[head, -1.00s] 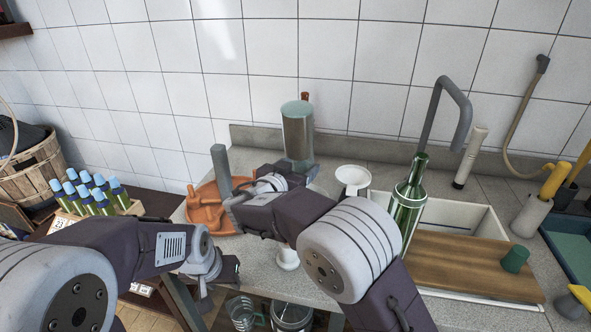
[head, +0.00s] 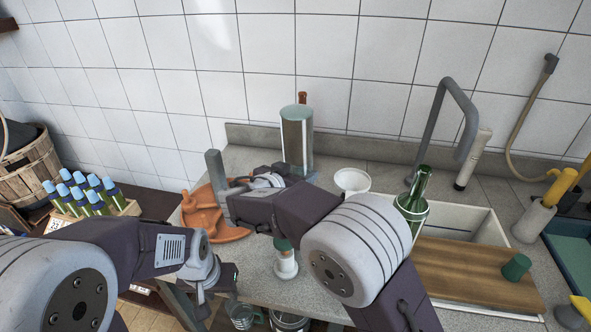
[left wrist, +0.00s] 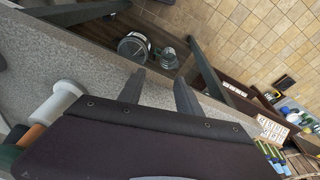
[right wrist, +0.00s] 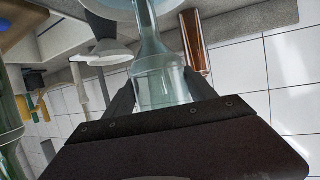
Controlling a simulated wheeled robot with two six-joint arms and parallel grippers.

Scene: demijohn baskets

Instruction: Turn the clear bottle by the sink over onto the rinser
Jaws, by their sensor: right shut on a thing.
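The clear bottle (head: 297,140) is upside down, its flat base up, near the back wall in the head view. My right gripper (right wrist: 158,80) is shut on its body. In the right wrist view, which looks inverted, the neck of the clear bottle (right wrist: 146,20) runs toward a pale blue-white round thing (right wrist: 120,4) at the top edge. That thing may be the rinser; my arm hides this spot in the head view, and I cannot tell whether the neck touches it. My left gripper (left wrist: 158,76) is open and empty at the counter's front edge.
A white bowl-like funnel (head: 352,180), a green bottle (head: 412,208) and the sink with a wooden board (head: 470,268) lie to the right. A terracotta base (head: 202,212) stands left. A white stand (head: 286,265) is in front. A brown bottle (head: 302,97) is behind.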

